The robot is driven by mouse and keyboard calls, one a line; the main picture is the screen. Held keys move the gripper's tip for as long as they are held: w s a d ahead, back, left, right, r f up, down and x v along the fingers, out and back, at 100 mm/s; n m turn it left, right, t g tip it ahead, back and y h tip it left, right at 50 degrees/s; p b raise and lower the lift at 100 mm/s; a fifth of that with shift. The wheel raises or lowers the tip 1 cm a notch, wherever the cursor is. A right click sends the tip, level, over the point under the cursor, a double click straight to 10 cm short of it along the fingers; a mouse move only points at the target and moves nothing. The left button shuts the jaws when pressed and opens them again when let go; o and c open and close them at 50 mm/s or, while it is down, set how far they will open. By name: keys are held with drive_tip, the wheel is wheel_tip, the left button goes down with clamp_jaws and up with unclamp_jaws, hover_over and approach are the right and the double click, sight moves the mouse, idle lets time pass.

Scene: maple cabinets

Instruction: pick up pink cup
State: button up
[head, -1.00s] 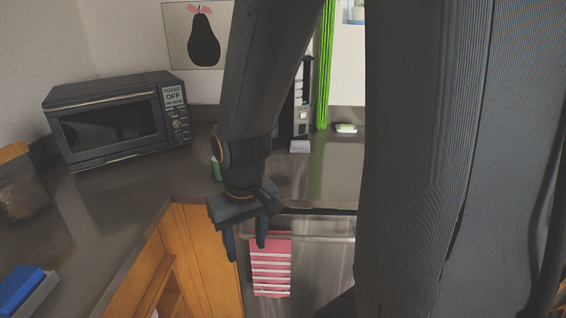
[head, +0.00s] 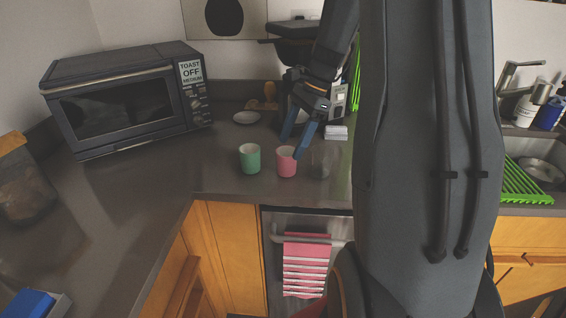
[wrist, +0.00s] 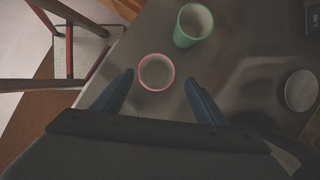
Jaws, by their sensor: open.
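The pink cup (head: 287,164) stands upright on the dark counter, right of a green cup (head: 250,158). In the wrist view the pink cup (wrist: 156,73) is seen from above, just beyond and between my fingertips. My gripper (head: 297,144) is open and empty, its blue fingers pointing down at the pink cup; one fingertip overlaps the cup's rim in the head view. In the wrist view my gripper (wrist: 160,78) has its fingers spread on either side of the cup. I cannot tell if a finger touches it.
The green cup stands close by, also in the wrist view (wrist: 193,25). A clear glass (head: 321,161) is right of the pink cup. A white dish (head: 246,117) lies behind. A toaster oven (head: 125,98) stands left. The counter's front edge is near the cups.

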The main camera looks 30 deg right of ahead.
sight(287, 160)
drive_tip(key=x, duration=0.1)
drive_tip(key=p+x, duration=0.1)
drive_tip(key=x, duration=0.1)
drive_tip(key=s+p+x, duration=0.1)
drive_tip(key=x, duration=0.1)
drive_tip(key=shift+d+f, duration=0.1)
drive_tip(key=shift+w+a+f, duration=0.1)
drive_tip(key=shift+a+f, duration=0.1)
drive_tip(key=shift+f, duration=0.3)
drive_tip(key=c, duration=1.2)
